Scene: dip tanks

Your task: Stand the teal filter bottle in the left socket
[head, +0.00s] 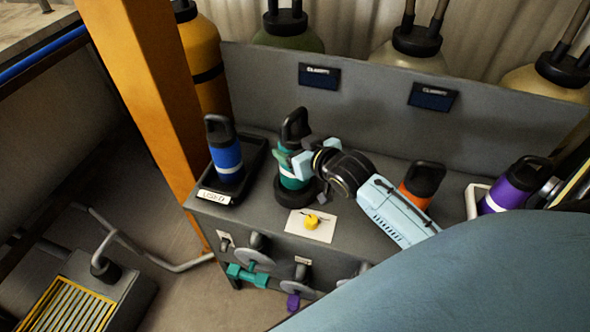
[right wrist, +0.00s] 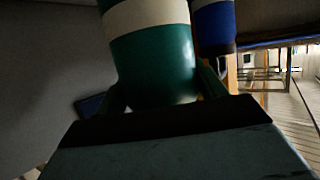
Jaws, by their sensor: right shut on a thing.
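The teal filter bottle (head: 292,181), with a white band and black loop cap, is upright in the head view. My right gripper (head: 297,163) is shut around its upper body; its teal side and white band also show in the right wrist view (right wrist: 155,65). A round black socket (head: 291,193) on the grey bench is right at the bottle's foot. I cannot tell whether the foot is seated inside it or just above it. Any other socket is hidden by my right arm or cannot be made out. My left gripper is not in view.
A blue bottle (head: 226,158) stands in a black labelled tray (head: 255,165) to the left. An orange bottle (head: 418,190) and a purple bottle (head: 503,192) stand to the right. A white card with a yellow knob (head: 311,222) is in front. An orange post (head: 150,90) rises at left.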

